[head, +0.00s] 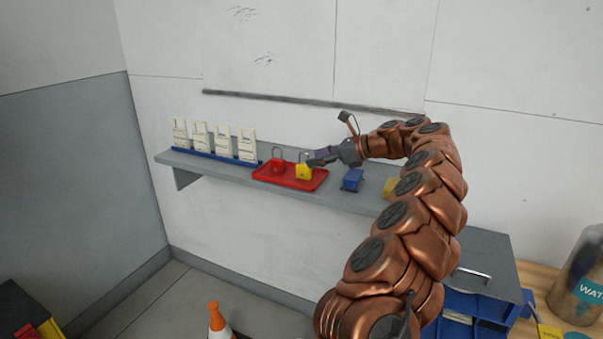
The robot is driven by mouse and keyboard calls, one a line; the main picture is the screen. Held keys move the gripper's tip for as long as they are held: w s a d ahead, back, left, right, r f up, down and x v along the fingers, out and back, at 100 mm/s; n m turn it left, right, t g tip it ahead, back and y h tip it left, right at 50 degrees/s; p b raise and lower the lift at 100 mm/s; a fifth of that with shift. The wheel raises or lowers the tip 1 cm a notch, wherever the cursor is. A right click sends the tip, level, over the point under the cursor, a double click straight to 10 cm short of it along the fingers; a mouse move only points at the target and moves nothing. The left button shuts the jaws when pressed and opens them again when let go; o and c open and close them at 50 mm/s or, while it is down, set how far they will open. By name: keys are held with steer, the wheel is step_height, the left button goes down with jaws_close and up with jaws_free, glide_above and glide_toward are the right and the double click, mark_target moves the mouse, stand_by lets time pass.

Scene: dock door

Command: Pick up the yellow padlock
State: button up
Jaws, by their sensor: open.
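The yellow padlock (304,172) sits in the right half of a red tray (262,177) on the grey wall shelf, its shackle upward. My gripper (314,159) is at the padlock's upper right, very close to it; I cannot tell whether they touch. The gripper is open. Its fingers are small in this view and partly overlap the padlock's shackle area. A red padlock (277,166) stands to the left in the same tray, its shackle upward.
Several whitish devices (223,142) stand in a blue rack left of the tray. A blue object (352,179) and a partly hidden yellow object (391,187) are on the shelf to the right. A bottle (580,280) stands far right.

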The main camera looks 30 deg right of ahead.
mark_target(304, 165)
steer(key=shift+w+d+f+m, duration=0.1)
steer(key=shift+d+f+m, duration=0.15)
steer(key=shift+d, duration=0.25)
steer(key=shift+d+f+m, duration=0.25)
steer(key=shift+d, duration=0.25)
steer(key=shift+x, duration=1)
steer(key=w+f, duration=0.1)
steer(key=w+a, duration=0.1)
steer(key=w+f, duration=0.1)
steer(key=shift+a+f, duration=0.3)
steer(key=shift+f, duration=0.05)
steer(key=shift+w+a+f, duration=0.2)
steer(key=shift+w+a, duration=0.1)
steer(key=shift+w, duration=0.2)
jaws_close()
